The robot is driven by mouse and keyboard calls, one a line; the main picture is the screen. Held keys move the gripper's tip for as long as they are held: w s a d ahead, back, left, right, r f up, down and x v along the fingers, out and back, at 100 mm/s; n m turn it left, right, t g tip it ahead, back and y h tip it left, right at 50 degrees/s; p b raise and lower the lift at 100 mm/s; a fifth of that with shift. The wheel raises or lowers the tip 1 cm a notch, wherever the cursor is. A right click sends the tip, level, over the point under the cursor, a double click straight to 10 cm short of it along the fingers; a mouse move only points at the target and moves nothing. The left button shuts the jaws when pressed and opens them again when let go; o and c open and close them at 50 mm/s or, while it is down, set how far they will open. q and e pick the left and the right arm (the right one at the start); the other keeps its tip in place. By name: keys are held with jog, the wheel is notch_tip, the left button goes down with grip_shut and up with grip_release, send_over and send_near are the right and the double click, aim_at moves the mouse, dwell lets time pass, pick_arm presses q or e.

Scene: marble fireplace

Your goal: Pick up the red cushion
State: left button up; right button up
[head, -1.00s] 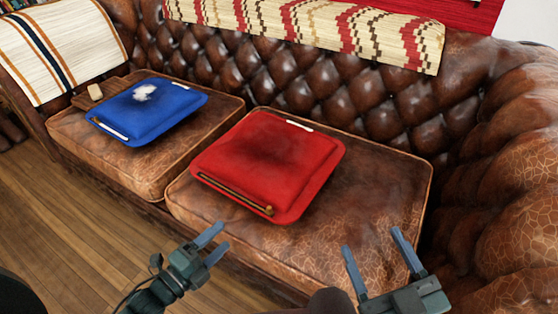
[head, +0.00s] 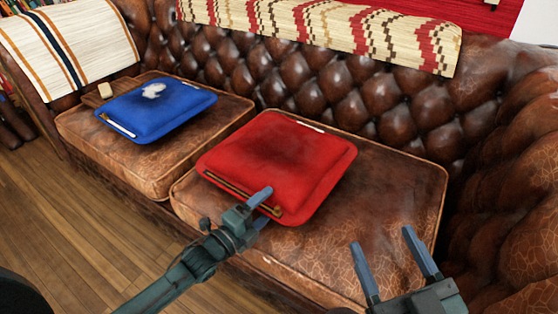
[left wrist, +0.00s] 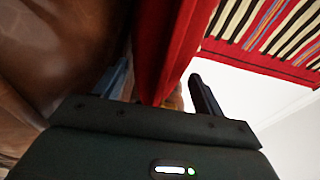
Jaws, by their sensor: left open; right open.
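The red cushion (head: 285,152) lies flat on the right seat of the brown leather sofa, with a brown strip along its front edge. My left gripper (head: 265,204) is open at the front edge of the cushion, with one blue finger over its top. In the left wrist view, the red cushion (left wrist: 178,45) reaches in between the two spread fingers (left wrist: 160,90). Contact with the fingers cannot be told. My right gripper (head: 388,258) is open and empty, in front of the right seat, apart from the cushion.
A blue cushion (head: 158,112) with a white patch lies on the left seat. A small wooden board with a pale block (head: 105,90) is behind it. The tufted backrest (head: 325,85) carries a patterned throw (head: 330,32). The right seat has bare leather (head: 395,195) beside the cushion.

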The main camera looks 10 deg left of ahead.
pick_arm(q)
jog(key=shift+c, duration=0.3)
pick_arm(e)
jog(key=shift+r, duration=0.15)
pick_arm(q)
jog(key=c, duration=0.9)
jog(key=shift+r, duration=0.15)
jog(key=shift+c, duration=0.6)
notch_tip(320, 180, up, 5)
jog(key=p, duration=0.2)
jog(key=shift+p, duration=0.35)
grip_shut()
notch_tip(320, 180, up, 5)
jog(key=shift+p, duration=1.2)
notch_tip(320, 180, up, 6)
jog(key=p, duration=0.5)
jog(key=shift+p, duration=0.3)
pick_arm(e)
jog(key=shift+n+g+h, duration=0.3)
jog(key=shift+n, duration=0.2)
jog(key=r, duration=0.4)
jog(key=d+r, duration=0.1)
jog(key=shift+s+r, duration=0.25)
jog(key=shift+r, duration=0.15)
jog(key=shift+a, duration=0.1)
